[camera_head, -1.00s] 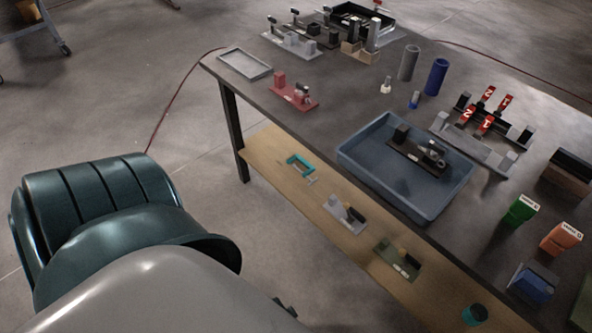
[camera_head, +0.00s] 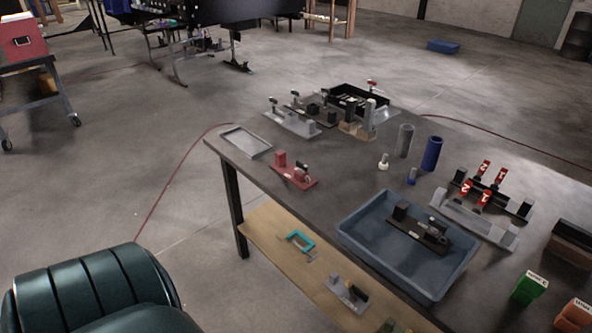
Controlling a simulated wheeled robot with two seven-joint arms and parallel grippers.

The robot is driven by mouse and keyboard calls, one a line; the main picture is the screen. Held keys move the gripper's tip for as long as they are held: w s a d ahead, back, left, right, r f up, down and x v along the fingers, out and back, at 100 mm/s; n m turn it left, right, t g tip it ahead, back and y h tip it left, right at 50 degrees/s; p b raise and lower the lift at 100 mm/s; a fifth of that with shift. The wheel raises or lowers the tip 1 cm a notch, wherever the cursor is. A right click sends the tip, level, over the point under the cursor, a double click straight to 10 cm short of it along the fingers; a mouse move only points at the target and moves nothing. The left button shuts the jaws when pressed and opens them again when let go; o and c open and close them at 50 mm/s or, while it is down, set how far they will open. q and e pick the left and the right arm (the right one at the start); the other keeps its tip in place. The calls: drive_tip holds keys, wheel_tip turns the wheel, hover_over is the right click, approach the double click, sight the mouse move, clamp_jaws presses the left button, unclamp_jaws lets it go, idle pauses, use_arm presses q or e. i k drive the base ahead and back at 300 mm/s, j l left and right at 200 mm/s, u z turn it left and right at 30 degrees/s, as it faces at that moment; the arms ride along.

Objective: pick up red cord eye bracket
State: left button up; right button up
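A red bracket (camera_head: 294,173) with a flat base, an upright red block and a small grey-black part on top sits on the dark table (camera_head: 335,175), near its left edge. I take it for the red cord eye bracket, though a cord eye is too small to make out. It stands apart from its neighbours. Neither of my grippers is in view.
A grey shallow tray (camera_head: 247,141) lies behind the bracket. A blue bin (camera_head: 365,262) holding a dark fixture stands in front right. Grey and blue cylinders (camera_head: 432,153) stand farther right. A wooden shelf (camera_head: 270,229) below holds several parts. Open floor lies to the left.

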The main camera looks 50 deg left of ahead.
sight(305, 181)
drive_tip(key=i, duration=0.45)
drive_tip(key=u, duration=1.7)
drive_tip(key=l, duration=0.1)
